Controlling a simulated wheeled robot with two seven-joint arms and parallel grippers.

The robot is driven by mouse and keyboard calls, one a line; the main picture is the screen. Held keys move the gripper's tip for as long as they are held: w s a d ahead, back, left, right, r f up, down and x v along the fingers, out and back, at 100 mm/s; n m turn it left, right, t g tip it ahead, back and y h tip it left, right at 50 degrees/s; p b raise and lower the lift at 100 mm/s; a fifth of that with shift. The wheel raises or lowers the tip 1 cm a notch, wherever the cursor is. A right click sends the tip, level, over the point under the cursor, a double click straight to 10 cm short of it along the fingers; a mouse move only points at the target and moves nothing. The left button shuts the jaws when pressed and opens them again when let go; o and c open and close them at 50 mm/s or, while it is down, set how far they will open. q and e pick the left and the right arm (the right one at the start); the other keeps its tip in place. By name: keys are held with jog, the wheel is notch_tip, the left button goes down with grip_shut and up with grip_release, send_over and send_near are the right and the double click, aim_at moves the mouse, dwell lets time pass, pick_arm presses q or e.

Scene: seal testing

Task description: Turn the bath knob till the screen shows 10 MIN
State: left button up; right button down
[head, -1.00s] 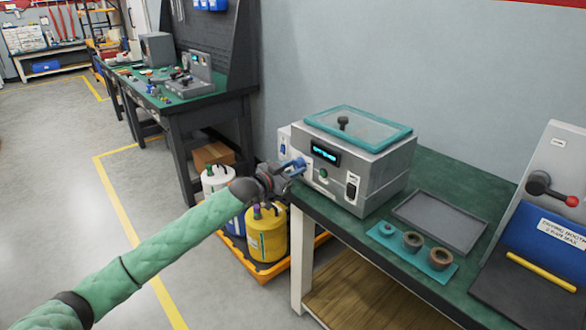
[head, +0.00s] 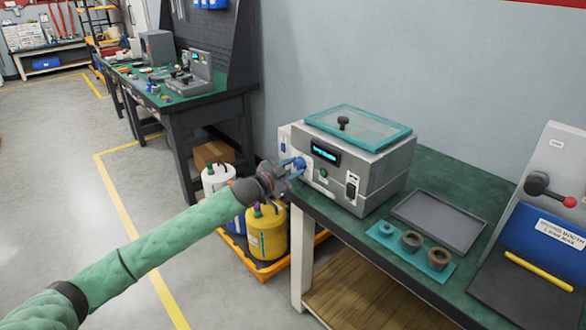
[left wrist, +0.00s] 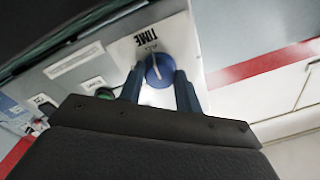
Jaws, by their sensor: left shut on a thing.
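The bath (head: 365,160) is a grey box with a teal-rimmed clear lid on the green bench. Its small screen (head: 326,154) is lit cyan, but the text is too small to read. The blue bath knob (left wrist: 160,72) has a pale pointer line and sits below the word TIME in the left wrist view. My left gripper (head: 297,165) is at the front left of the bath. In the left wrist view, its blue fingers (left wrist: 160,88) are shut around the knob, one on each side. My right gripper is in neither view.
A green button (head: 323,173) and a black switch (head: 351,187) sit on the bath front near the gripper. A grey tray (head: 440,219) and a teal mat with ring parts (head: 441,257) lie to the right. Jugs stand in an orange tray (head: 270,271) below.

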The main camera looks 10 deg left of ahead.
pick_arm(q)
jog(key=shift+f, duration=0.15)
jog(key=o, duration=0.9)
jog(key=shift+o, duration=0.3)
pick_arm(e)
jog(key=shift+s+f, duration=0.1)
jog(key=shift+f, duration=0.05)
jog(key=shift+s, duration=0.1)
pick_arm(q)
jog(key=shift+s+a, duration=0.2)
jog(key=shift+s, duration=0.1)
jog(key=v, duration=0.7)
jog(key=shift+b, duration=0.45)
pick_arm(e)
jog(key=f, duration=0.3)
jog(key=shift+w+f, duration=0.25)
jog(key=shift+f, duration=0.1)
